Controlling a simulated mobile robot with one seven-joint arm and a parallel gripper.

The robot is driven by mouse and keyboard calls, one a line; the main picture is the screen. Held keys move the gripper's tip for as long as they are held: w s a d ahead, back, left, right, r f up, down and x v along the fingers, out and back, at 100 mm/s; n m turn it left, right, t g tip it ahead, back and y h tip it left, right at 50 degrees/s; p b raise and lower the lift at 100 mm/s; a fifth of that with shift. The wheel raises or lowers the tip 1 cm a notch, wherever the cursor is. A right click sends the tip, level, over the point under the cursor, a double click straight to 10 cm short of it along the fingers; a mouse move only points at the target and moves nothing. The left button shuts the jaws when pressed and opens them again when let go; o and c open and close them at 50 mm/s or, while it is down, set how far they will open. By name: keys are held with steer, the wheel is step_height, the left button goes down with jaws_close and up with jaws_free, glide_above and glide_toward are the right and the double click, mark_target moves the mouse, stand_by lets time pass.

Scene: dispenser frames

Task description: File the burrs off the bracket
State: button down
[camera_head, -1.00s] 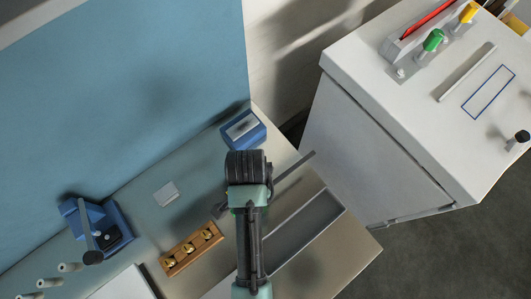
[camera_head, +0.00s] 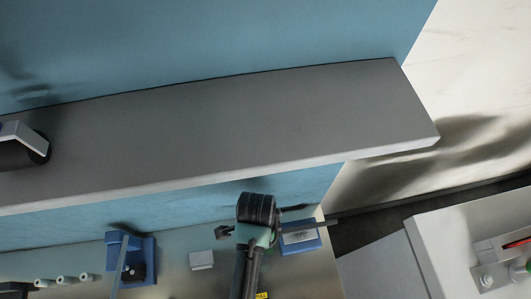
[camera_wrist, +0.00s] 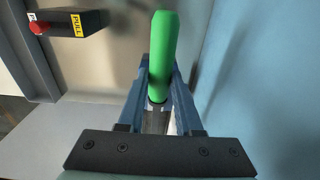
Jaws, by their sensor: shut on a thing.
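My gripper (camera_wrist: 159,88) is shut on the green handle (camera_wrist: 164,45) of a tool in the wrist view. A short grey metal part of the tool shows below the handle, between the blue fingers. In the head view my wrist hides the grip, and a thin dark bar (camera_head: 325,219) sticks out to its right, passing over or in front of a blue block (camera_head: 301,247). A pale metal plate (camera_head: 298,237) sits on that block; I cannot tell for sure whether it is the bracket. I cannot see burrs or whether the bar touches the plate.
A grey shelf (camera_head: 230,125) spans above the bench along the blue wall. A blue fixture with a lever (camera_head: 136,262), a small pale block (camera_head: 201,260) and several grey pegs (camera_head: 64,280) stand left. A red-button box (camera_wrist: 72,23) shows in the wrist view. A white cabinet (camera_head: 455,235) stands right.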

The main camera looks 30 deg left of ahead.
steer(key=shift+w+f+b, duration=0.1)
steer(key=shift+f+b, duration=2.35)
steer(key=shift+f, duration=1.25)
steer(key=shift+f+b, duration=0.45)
steer(key=shift+f, duration=0.2)
steer(key=shift+s+a+r+p, duration=0.15)
steer(key=shift+s+a+p, duration=0.3)
steer(key=shift+s+a, duration=0.35)
steer(key=shift+a, duration=0.25)
steer(key=shift+a, duration=0.1)
